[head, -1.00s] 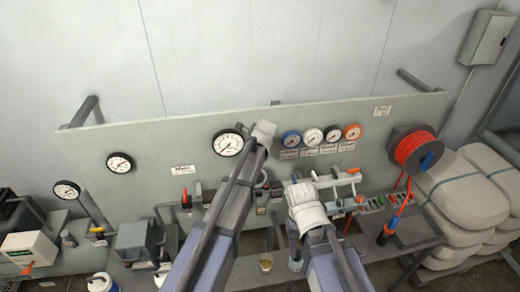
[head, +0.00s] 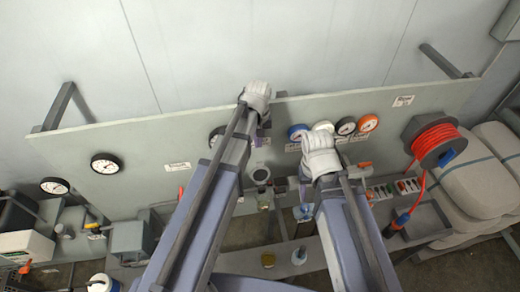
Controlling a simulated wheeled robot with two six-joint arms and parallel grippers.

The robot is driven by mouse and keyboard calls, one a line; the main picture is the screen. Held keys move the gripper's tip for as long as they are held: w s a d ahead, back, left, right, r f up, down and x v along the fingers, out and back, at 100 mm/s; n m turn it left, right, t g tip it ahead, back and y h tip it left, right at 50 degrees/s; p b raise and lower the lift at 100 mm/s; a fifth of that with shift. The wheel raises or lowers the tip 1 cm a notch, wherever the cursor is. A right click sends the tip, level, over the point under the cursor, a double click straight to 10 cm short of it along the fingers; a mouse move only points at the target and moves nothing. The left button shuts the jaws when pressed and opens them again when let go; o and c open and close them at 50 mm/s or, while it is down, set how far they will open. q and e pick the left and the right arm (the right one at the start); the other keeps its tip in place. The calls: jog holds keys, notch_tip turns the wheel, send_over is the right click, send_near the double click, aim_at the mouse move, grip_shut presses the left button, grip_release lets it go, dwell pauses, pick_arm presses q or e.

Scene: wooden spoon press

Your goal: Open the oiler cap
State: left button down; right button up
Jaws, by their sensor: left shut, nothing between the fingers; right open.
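I cannot single out the oiler cap with certainty. A small unit with a round dark top (head: 260,176) is on the panel's lower part, with a yellowish bowl (head: 264,200) below it. My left gripper (head: 257,98) is high at the panel's upper edge, above that unit; it is shut and empty. My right gripper (head: 320,158) is in front of the panel below the coloured gauges; it is open. It hides part of the equipment behind it. The fingertips of both are mostly hidden by their white wrists. A clear blue-tinted bowl (head: 303,212) hangs below my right gripper.
The grey panel (head: 150,145) carries several gauges, including a white one (head: 106,163). A red hose reel (head: 433,141) is at the right, beside stacked pale sacks (head: 478,182). A small jar (head: 268,260) stands on the lower ledge.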

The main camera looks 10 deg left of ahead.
pick_arm(q)
jog(key=shift+w, duration=0.1)
jog(key=shift+f, duration=0.15)
jog(key=b, duration=1)
send_near(260, 171)
jog(key=w+f, duration=0.1)
jog(key=w+a+f, duration=0.1)
jog(key=f, duration=0.1)
jog(key=w+f, duration=0.1)
jog(key=f, duration=0.1)
jog(key=shift+a+f, duration=0.2)
jog(key=shift+f, duration=0.05)
jog(key=shift+s, duration=0.15)
